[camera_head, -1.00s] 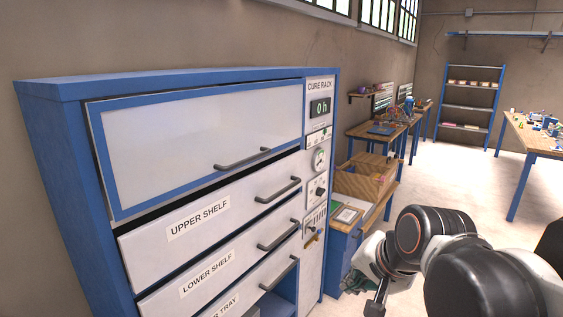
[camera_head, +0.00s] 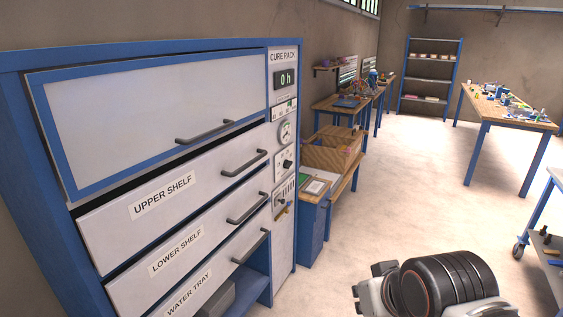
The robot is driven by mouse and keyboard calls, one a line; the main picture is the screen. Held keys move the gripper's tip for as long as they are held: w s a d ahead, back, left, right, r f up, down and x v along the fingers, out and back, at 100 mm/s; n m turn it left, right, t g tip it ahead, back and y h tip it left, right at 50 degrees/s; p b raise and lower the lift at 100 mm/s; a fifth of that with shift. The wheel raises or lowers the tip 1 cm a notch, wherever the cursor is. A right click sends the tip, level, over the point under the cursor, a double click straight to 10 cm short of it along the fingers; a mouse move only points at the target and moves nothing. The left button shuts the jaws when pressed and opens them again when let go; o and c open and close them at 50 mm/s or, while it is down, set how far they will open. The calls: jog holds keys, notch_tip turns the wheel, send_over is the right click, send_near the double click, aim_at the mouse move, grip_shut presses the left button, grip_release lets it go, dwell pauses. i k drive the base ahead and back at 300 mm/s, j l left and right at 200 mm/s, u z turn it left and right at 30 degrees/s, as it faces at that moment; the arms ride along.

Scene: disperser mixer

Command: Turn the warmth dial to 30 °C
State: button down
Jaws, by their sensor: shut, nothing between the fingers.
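The cure rack (camera_head: 140,55) is a blue cabinet with white drawer fronts at the left. Its narrow control panel (camera_head: 284,230) runs down the right side of the front. The panel carries a display reading 0 h (camera_head: 286,79), a round gauge (camera_head: 284,131) and a small dark knob (camera_head: 287,163) below the gauge. I cannot tell which control is the warmth dial; scale marks are too small to read. Part of my arm shows at the bottom right of centre, apart from the panel. My gripper's fingers are not in view.
Drawer handles (camera_head: 248,207) stick out just left of the panel. A low bench (camera_head: 312,200) with a wooden box (camera_head: 333,152) stands beyond the rack. A worktable (camera_head: 487,110) and a wheeled cart (camera_head: 545,225) are at the right. The floor between is clear.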

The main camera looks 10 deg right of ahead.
aim_at(287, 164)
jog(key=i+l, duration=0.2)
jog(key=l, duration=0.15)
jog(key=i+l, duration=0.2)
jog(key=l, duration=0.2)
jog(key=i+l, duration=0.2)
jog(key=l, duration=0.15)
jog(key=i+l+u, duration=0.1)
jog(key=i+l, duration=0.15)
jog(key=l, duration=0.15)
jog(key=i+l, duration=0.15)
jog(key=l, duration=0.25)
jog(key=i+l, duration=0.2)
jog(key=l, duration=0.15)
jog(key=i+l, duration=0.2)
jog(key=l, duration=0.2)
jog(key=i+l, duration=0.2)
jog(key=l, duration=0.2)
jog(key=u, duration=0.05)
